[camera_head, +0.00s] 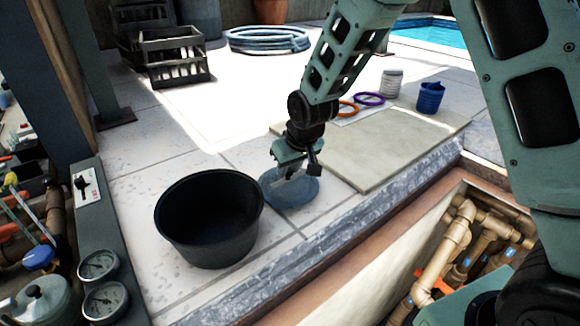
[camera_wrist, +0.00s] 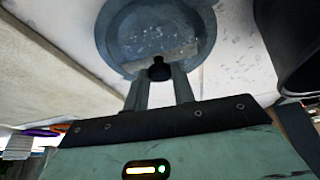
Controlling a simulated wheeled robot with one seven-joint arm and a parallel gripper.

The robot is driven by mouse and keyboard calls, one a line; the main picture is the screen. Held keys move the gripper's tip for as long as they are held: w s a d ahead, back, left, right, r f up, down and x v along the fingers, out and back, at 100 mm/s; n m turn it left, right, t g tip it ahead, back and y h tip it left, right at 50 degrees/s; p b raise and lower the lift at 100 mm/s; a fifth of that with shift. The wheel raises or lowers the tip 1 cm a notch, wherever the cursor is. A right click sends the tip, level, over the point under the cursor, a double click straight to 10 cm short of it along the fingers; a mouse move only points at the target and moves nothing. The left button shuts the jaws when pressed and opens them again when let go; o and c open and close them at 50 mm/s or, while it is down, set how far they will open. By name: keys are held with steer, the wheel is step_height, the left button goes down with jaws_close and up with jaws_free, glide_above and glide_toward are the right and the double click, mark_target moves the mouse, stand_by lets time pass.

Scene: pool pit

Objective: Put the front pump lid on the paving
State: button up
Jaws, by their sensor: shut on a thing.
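The pump lid (camera_head: 291,188) is a round, translucent blue-grey disc. In the head view it is at the paving slabs (camera_head: 150,140), between the black tub and the beige slab. My gripper (camera_head: 297,172) is directly above it, pointing down. The lid looks flat and level, at or very near the paving. I cannot tell whether its underside touches.
A black tub (camera_head: 209,212) stands close left of the lid. A beige slab (camera_head: 375,145) lies to the right, with orange and purple rings (camera_head: 369,99) and a blue cup (camera_head: 430,97) behind. The open pit with pipes (camera_head: 450,245) is at the front right.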

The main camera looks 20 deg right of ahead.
steer(key=shift+f+b, duration=0.4)
steer(key=shift+f, duration=0.15)
steer(key=o, duration=1)
steer(key=shift+o, duration=0.2)
steer(key=b+v, duration=0.3)
steer(key=v, duration=1.4)
steer(key=shift+r, duration=0.15)
